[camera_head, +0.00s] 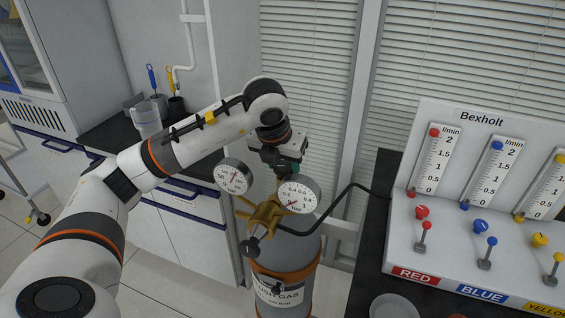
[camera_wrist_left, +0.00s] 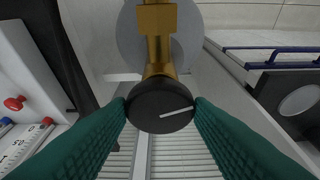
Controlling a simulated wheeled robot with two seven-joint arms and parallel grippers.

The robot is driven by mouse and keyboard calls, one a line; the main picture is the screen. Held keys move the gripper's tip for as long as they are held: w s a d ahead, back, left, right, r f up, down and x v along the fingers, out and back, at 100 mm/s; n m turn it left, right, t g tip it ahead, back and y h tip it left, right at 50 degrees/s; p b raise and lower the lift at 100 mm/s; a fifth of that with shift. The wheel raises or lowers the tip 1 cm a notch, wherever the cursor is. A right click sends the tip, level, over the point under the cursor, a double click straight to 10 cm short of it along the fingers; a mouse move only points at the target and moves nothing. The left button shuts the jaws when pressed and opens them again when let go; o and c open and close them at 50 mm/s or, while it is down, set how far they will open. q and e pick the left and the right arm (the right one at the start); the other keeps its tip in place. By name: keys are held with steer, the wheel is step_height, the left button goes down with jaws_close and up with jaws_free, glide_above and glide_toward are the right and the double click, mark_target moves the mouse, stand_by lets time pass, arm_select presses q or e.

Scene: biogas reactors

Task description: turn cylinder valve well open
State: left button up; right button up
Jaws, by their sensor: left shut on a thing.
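A grey gas cylinder (camera_head: 293,297) with an orange band and a "...USH GAS" label stands below a brass regulator (camera_head: 266,215) with two round white gauges, a left gauge (camera_head: 235,177) and a right gauge (camera_head: 299,196). My left gripper (camera_head: 287,170) is behind and above the gauges. In the left wrist view its green fingers (camera_wrist_left: 160,107) are shut on opposite sides of a round black knob (camera_wrist_left: 158,92) on a brass stem (camera_wrist_left: 157,45). A white line on the knob points right and slightly up. In the head view the knob is hidden. My right gripper is out of view.
A black hose (camera_head: 338,204) runs from the regulator to the dark table at right. The "Bexholt" flowmeter panel (camera_head: 482,118) stands there. Window blinds (camera_head: 310,75) are behind.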

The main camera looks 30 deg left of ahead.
arm_select(q)
steer(key=shift+r, duration=0.15)
steer(key=o, duration=1)
steer(key=v, duration=1.2)
